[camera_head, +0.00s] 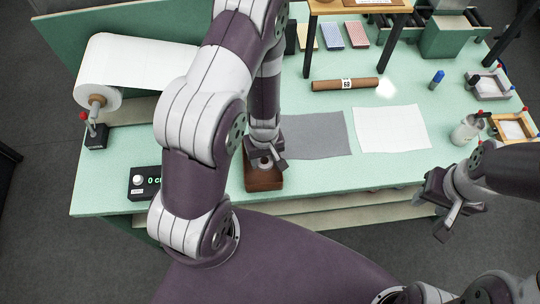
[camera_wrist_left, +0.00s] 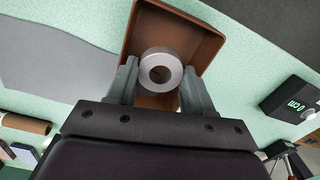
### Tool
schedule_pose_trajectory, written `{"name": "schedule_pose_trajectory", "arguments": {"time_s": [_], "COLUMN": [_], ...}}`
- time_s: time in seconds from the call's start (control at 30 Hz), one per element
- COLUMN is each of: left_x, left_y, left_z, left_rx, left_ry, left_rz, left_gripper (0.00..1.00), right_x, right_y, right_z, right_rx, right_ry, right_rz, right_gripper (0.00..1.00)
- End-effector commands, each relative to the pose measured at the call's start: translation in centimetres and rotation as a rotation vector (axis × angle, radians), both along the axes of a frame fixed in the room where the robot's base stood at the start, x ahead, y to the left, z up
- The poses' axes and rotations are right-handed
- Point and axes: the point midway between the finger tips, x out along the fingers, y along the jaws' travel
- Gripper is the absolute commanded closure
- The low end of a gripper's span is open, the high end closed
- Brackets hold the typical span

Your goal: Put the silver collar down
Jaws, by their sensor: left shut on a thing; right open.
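The silver collar (camera_wrist_left: 173,69) is a thick metal ring that shows in the left wrist view between my left gripper's fingers. My left gripper (camera_wrist_left: 157,84) is shut on it. The collar is over a brown open box (camera_wrist_left: 190,22); its height above the box floor is hard to tell. My right gripper (camera_head: 446,212) is open and empty, off the table's front edge at the right.
A grey cloth (camera_head: 316,135) and a white cloth (camera_head: 391,128) lie flat right of the box. A black readout box (camera_head: 144,183) stands to the left. A brown roll (camera_head: 345,85) lies behind the cloths. A large white roll (camera_head: 110,75) is at the back left.

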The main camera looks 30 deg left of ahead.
Motion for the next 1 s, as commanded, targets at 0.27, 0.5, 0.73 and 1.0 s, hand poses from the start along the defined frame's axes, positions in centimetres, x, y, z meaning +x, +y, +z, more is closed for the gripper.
{"name": "schedule_pose_trajectory", "arguments": {"time_s": [0.27, 0.5, 0.73, 1.0], "left_x": [-0.1, -0.1, -0.1, -0.1], "left_y": [0.0, 0.0, 0.0, 0.0], "left_z": [-5.8, -6.9, -7.3, -7.3], "left_rx": [0.0, 0.0, 0.0, 0.001], "left_ry": [0.0, -0.001, 0.0, -0.001], "left_rz": [-0.001, -0.001, -0.001, -0.001], "left_gripper": [0.8, 0.8, 0.8, 0.38], "right_x": [-0.1, -0.1, -0.1, -0.1], "right_y": [0.0, 0.0, 0.0, 0.0], "right_z": [-3.5, -3.6, -4.0, -4.0], "right_rx": [0.0, 0.0, 0.0, 0.0], "right_ry": [0.0, 0.0, 0.0, 0.0], "right_rz": [0.0, 0.0, 0.0, 0.0], "right_gripper": [0.57, 0.57, 0.57, 0.57]}}
